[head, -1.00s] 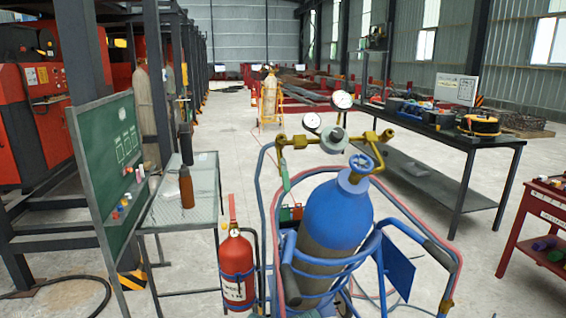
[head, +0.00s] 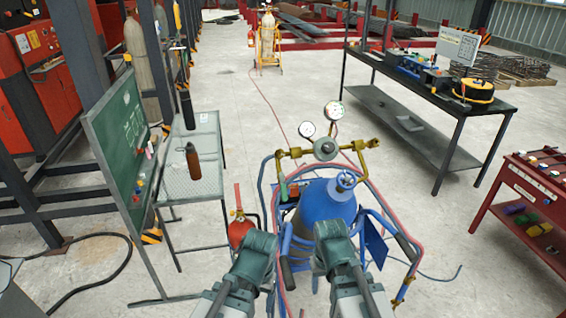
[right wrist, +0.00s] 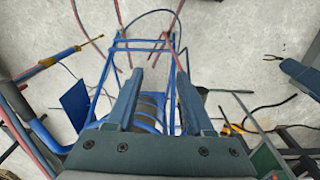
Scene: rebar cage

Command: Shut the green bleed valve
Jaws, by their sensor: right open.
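A green lever (head: 284,190), apparently the bleed valve handle, hangs below the left end of the brass manifold (head: 296,152) in the head view. The manifold carries two round gauges and stands over the blue cylinder (head: 322,203) in its cart. My right gripper (head: 332,224) is low in front of the cylinder, right of and nearer than the lever. In the right wrist view its two fingers (right wrist: 158,90) are apart with nothing held between them. My left wrist (head: 256,246) is below and left of the lever; its fingertips cannot be made out.
The cart's blue frame (head: 384,227) and red hose surround the cylinder. A red fire extinguisher (head: 240,232) stands left of it, near a metal table (head: 205,170) and a green board. A dark workbench (head: 461,118) and red cabinet (head: 540,205) are at right. Open floor lies behind.

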